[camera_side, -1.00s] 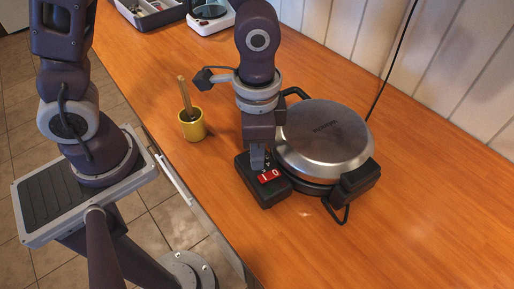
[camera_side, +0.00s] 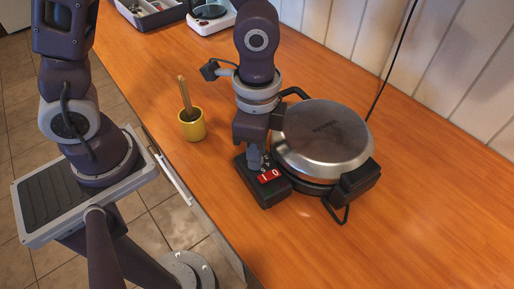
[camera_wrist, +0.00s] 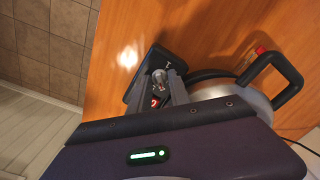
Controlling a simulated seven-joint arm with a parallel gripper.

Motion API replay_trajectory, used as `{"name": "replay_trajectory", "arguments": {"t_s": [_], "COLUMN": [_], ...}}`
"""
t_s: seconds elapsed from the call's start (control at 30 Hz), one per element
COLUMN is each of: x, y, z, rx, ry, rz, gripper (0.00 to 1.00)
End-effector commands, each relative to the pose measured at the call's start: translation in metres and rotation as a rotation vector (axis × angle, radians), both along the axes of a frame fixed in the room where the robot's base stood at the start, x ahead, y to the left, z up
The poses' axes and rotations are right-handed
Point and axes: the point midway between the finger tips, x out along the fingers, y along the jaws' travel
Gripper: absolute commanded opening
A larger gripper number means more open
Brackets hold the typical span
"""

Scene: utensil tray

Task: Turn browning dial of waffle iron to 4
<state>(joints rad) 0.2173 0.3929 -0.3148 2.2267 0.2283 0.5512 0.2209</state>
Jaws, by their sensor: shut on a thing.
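The waffle iron (camera_side: 322,140) has a round silver lid, shut, with a black control box (camera_side: 272,195) on its left front side. The box carries a red patch (camera_side: 270,176) with a white 0-like mark. My gripper (camera_side: 256,165) points down onto the box just behind that patch, shut on the browning dial. In the wrist view the grey round dial (camera_wrist: 160,76) shows between the fingers. The fingers hide most of it, and I cannot read its setting.
A yellow cup (camera_side: 192,127) with a wooden-handled utensil stands left of my gripper. A utensil tray (camera_side: 150,17) and a white appliance (camera_side: 211,22) sit at the far end. A thin dark cable rises behind the waffle iron. The counter right of it is clear.

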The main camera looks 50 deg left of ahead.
Motion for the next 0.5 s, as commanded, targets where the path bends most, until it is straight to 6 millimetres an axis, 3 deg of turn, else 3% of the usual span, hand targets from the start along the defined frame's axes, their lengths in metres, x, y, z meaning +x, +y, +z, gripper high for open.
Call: {"name": "replay_trajectory", "arguments": {"t_s": [0.1,0.13,0.17,0.5], "x": [0.0003,0.0003,0.0003,0.0011], "y": [-0.0001,-0.0001,-0.0001,0.0001], "z": [0.0003,0.0004,0.0003,0.0082], "rx": [0.0,0.0,0.0,-0.001], "ry": [-0.001,-0.001,-0.001,-0.003], "rz": [0.001,0.001,0.001,0.004], "gripper": [0.0,0.27,0.3,0.3]}}
